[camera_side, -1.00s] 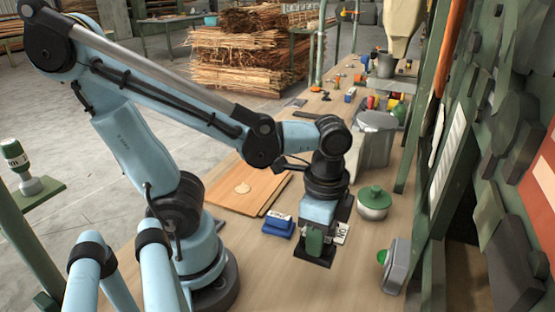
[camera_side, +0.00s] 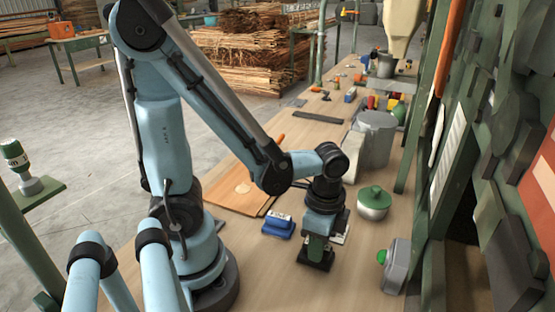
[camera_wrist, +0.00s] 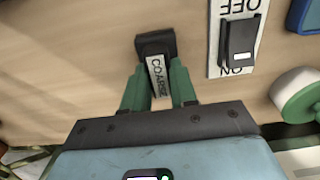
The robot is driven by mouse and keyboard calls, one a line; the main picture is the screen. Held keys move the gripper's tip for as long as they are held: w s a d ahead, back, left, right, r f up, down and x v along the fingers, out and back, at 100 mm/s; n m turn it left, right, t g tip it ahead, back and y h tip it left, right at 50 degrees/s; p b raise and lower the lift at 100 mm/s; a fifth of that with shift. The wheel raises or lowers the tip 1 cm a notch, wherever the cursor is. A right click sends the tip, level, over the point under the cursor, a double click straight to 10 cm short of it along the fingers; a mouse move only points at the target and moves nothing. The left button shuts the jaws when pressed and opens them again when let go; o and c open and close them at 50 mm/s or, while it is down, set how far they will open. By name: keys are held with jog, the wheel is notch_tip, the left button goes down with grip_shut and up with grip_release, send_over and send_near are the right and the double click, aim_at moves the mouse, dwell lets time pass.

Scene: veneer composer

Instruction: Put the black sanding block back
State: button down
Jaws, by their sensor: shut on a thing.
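The black sanding block (camera_side: 316,256) is in my gripper (camera_wrist: 158,85), low over the bench in the side view. In the wrist view, the two green fingers close on either side of the block (camera_wrist: 153,43). Its white label reading COARSE faces the camera. I cannot tell whether the block touches the bench. A white ON/OFF plate with a black switch (camera_wrist: 240,40) lies beside the block in the wrist view. In the side view, part of it (camera_side: 342,238) shows behind my gripper.
A blue block (camera_side: 278,226) is left of my gripper. A pot with a green lid (camera_side: 374,203) and a grey box with a green button (camera_side: 396,266) are to the right. A wooden board (camera_side: 232,190) lies behind left. The front bench is clear.

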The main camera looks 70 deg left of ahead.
jog(key=shift+f, duration=0.1)
jog(key=c, duration=0.9)
grip_release()
jog(key=shift+r, duration=6)
jog(key=w+n+t, duration=0.1)
jog(key=n+t, duration=0.1)
jog(key=n, duration=0.1)
jog(key=w+a+n+t, duration=0.1)
jog(key=w+n+t, duration=0.1)
jog(key=n+t, duration=0.1)
jog(key=w+a+n+t, duration=0.1)
jog(key=w+n+t, duration=0.1)
jog(key=n, duration=0.1)
jog(key=shift+f, duration=0.1)
